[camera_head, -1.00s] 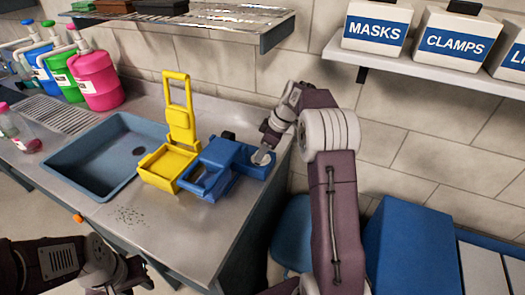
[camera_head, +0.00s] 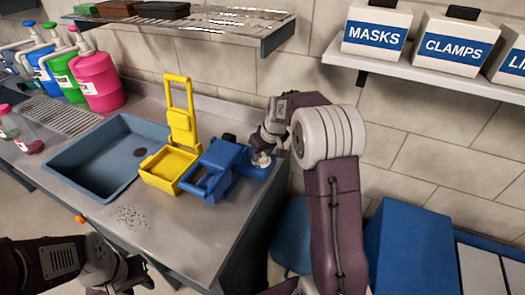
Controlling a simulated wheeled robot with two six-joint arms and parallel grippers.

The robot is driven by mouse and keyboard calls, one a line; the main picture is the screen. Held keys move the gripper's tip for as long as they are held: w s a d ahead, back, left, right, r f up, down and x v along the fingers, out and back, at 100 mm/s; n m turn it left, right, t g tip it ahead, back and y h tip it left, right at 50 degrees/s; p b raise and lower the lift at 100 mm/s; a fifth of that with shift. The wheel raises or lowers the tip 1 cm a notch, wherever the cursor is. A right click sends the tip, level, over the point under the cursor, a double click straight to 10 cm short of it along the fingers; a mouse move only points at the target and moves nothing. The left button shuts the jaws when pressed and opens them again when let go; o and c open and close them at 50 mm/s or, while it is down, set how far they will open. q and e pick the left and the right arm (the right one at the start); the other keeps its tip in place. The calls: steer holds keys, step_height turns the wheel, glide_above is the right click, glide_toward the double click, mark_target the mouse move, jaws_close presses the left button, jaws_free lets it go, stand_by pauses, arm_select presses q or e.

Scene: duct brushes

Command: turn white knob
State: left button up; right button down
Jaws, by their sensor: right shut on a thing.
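The white knob (camera_head: 261,160) shows as a small pale patch on the right part of the blue device (camera_head: 222,158), which stands on the metal counter beside the sink. My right gripper (camera_head: 264,153) reaches down onto the knob from above right and is shut on it, hiding much of it. How far the knob is turned cannot be made out. My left gripper (camera_head: 138,274) is low at the left, in front of the counter and far from the knob. Its fingers are too small and dark to show whether they are open.
A yellow device (camera_head: 170,168) with an upright frame stands just left of the blue one. The blue sink (camera_head: 100,165) lies further left, with pump bottles (camera_head: 95,78) behind it. A wire shelf (camera_head: 220,25) hangs above.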

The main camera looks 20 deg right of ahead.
steer(key=shift+m+h+p, duration=0.4)
steer(key=shift+m+p, duration=0.3)
steer(key=shift+m, duration=0.4)
steer(key=c, duration=1)
jaws_free()
